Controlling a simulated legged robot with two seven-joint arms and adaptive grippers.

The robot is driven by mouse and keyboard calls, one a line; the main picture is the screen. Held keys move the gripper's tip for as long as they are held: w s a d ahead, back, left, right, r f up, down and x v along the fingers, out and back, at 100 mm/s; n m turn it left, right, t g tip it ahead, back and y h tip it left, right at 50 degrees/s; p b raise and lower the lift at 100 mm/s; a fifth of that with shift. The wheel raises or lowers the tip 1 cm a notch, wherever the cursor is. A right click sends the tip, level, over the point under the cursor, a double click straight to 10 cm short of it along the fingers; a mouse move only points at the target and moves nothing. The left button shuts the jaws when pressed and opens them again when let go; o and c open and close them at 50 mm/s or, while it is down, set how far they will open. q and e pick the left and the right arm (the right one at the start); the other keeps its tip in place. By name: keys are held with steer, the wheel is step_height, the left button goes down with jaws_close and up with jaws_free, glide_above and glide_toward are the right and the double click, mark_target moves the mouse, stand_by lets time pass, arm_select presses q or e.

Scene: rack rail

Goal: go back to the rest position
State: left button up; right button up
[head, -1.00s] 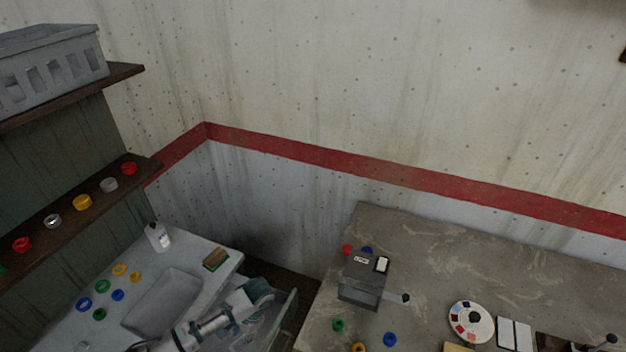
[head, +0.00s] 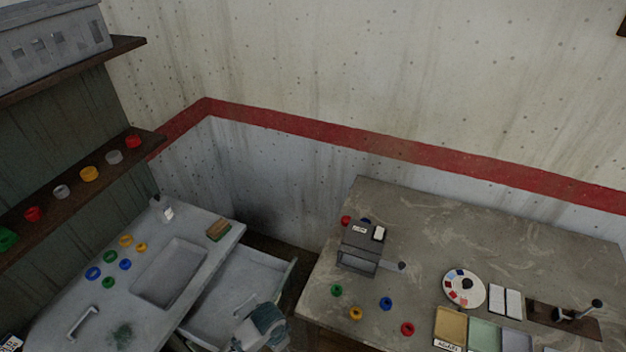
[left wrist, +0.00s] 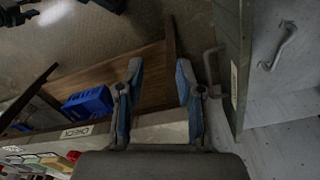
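My left gripper (left wrist: 158,85) is open and empty in the left wrist view, its two blue-grey fingers spread apart. A wooden surface and floor show between and beyond the fingers. In the head view a blue-grey end of my left arm (head: 262,328) shows at the bottom, in front of the open drawer (head: 235,280); its fingertips cannot be made out there.
A left counter (head: 215,245) holds several coloured rings and a sink-like recess. A right table (head: 430,235) carries a dark grey box (head: 359,246), a colour wheel (head: 464,288) and trays. In the left wrist view, a blue bin (left wrist: 88,103) stands beside the gripper.

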arm_select(q)
steer(key=s+a+r+n+t, duration=0.2)
steer(key=s+a+n+t, duration=0.35)
steer(key=s+a, duration=0.7)
step_height(320, 180, down, 31)
steer(key=s+d+n+g+b, duration=0.1)
steer(key=s+g+b, duration=0.15)
steer(key=b, duration=0.25)
steer(key=s+a+f+g+b, duration=0.1)
steer(key=s+a+f+b, duration=0.2)
steer(key=s+f, duration=1.5)
step_height(320, 180, down, 4)
steer(key=shift+r+g+b, duration=0.25)
steer(key=shift+g+b, duration=0.15)
steer(key=shift+b, duration=0.55)
arm_select(e)
step_height(320, 180, down, 10)
steer(key=s, duration=0.1)
steer(key=shift+s+a, duration=0.15)
arm_select(q)
steer(key=shift+s+d, duration=0.1)
